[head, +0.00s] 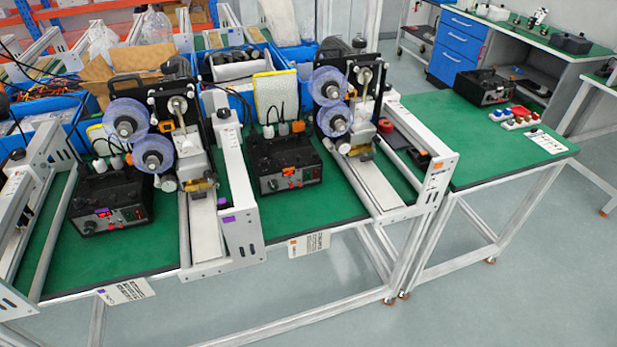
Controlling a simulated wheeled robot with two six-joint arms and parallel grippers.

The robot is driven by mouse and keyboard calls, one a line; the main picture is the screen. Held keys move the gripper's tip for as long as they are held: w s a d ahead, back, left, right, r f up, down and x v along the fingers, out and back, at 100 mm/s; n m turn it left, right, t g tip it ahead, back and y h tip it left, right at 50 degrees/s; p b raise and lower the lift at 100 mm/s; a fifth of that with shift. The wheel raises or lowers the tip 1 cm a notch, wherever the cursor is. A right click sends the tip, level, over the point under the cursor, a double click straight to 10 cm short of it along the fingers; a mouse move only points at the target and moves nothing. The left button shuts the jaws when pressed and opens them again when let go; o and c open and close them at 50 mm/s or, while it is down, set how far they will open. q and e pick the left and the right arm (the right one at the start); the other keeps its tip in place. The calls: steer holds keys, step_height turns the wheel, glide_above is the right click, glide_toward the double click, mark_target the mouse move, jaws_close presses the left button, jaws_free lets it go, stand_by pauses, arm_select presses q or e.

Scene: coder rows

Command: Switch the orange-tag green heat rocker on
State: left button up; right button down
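Neither of my grippers is in view.
An orange-tagged label card (308,244) hangs at the bench front. Another black box (483,87) sits on the right bench. Grey floor (500,300) is free in front at right.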

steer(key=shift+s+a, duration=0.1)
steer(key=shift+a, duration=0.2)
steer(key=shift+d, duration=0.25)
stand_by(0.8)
